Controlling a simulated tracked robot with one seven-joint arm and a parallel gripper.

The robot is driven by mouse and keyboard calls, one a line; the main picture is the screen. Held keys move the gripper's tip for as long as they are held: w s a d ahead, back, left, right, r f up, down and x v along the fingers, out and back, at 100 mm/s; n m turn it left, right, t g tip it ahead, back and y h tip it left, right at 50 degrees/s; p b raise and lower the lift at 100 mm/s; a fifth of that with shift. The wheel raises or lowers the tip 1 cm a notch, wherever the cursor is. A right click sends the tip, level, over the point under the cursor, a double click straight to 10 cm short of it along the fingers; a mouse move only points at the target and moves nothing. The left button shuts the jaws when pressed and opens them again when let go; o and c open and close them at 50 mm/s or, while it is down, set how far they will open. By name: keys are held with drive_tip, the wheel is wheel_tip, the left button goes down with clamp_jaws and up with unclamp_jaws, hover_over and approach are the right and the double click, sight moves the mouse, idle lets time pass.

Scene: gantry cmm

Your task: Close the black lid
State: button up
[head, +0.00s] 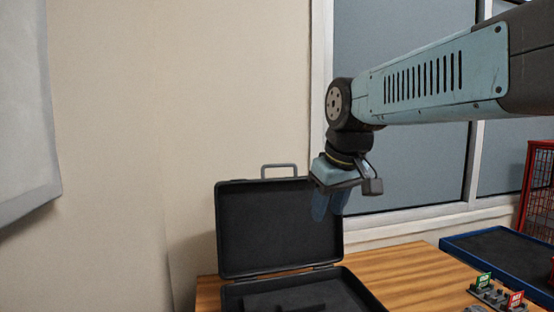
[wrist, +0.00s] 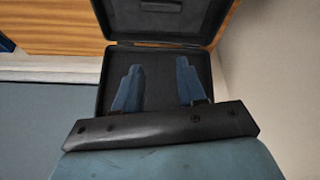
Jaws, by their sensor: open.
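The black case's lid (head: 270,230) stands open and roughly upright at the back of its base (head: 245,297) in the head view. A grey handle (head: 280,169) sticks up from the lid's top edge. In the wrist view the lid (wrist: 155,65) lies behind my fingers and the base's dark inside (wrist: 150,18) shows at the top. My gripper (head: 328,205) hangs from the arm at the lid's upper right. Its two blue fingers (wrist: 158,85) are apart, with nothing between them. Whether they touch the lid is unclear.
The case sits on a wooden table (head: 420,272). A red wire cage (head: 540,190) stands at far right. A wall and window are behind.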

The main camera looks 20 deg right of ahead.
drive_tip(key=w+d+r+n+g, duration=0.2)
drive_tip(key=w+r+n, duration=0.5)
drive_tip(key=w+r, duration=0.9)
drive_tip(key=w+r+n+g, duration=0.1)
drive_tip(key=w+n, duration=0.7)
drive_tip(key=w, duration=1)
drive_tip(key=shift+w+r+g, duration=0.2)
drive_tip(key=shift+w+g, duration=0.2)
drive_tip(key=shift+g, duration=0.4)
wheel_tip(320, 180, down, 14)
drive_tip(key=shift+w+a+r, duration=0.1)
drive_tip(key=shift+w+r, duration=0.05)
drive_tip(key=shift+r, duration=0.05)
drive_tip(key=shift+c, duration=0.3)
clamp_jaws()
